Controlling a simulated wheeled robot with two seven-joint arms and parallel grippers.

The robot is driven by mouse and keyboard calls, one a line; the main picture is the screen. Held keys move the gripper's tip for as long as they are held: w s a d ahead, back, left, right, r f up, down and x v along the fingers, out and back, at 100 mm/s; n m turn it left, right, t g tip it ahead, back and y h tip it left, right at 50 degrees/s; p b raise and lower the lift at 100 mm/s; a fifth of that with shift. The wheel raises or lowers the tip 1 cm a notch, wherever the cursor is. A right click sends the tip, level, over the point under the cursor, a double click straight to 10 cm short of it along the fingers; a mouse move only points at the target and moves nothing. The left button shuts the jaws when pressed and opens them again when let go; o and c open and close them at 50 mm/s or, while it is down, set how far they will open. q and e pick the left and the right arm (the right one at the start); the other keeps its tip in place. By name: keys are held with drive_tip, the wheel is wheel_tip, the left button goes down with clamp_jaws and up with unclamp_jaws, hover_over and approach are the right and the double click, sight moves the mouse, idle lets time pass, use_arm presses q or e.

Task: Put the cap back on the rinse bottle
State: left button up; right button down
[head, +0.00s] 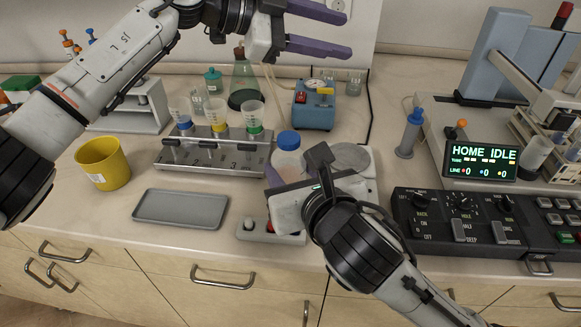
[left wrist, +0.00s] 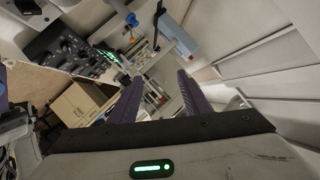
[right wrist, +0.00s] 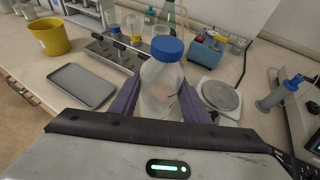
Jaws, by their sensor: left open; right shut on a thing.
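The rinse bottle (head: 291,160), clear and whitish, stands upright between the fingers of my right gripper (head: 296,172), with the blue cap (head: 288,140) on its mouth. In the right wrist view the bottle (right wrist: 158,88) fills the space between the purple fingers, and the blue cap (right wrist: 167,48) looks level on top. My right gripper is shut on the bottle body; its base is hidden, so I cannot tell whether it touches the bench. My left gripper (head: 347,35) is open and empty, high above the back of the bench, with no cap between its fingers.
A grey rack (head: 212,157) with several funnel-topped tubes stands left of the bottle. A grey tray (head: 181,207) and yellow bucket (head: 103,163) are further left. A round grey plate (head: 351,157) and blue device (head: 314,110) stand close by. A control panel (head: 480,222) is at right.

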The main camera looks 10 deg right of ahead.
use_arm(q)
drive_tip(key=s+d+f+m+g+y, duration=0.1)
drive_tip(key=s+f+m+g+y, duration=0.15)
drive_tip(key=s+y, duration=0.35)
drive_tip(key=y, duration=0.8)
hover_over(288, 137)
drive_tip(key=shift+w+d+r+n, duration=0.15)
drive_tip(key=shift+d+r+n, duration=0.15)
drive_tip(key=shift+d, duration=0.15)
drive_tip(key=shift+a+r, duration=0.2)
drive_tip(key=shift+a, duration=0.25)
drive_tip(key=shift+f, duration=0.15)
drive_tip(key=shift+f, duration=3.9)
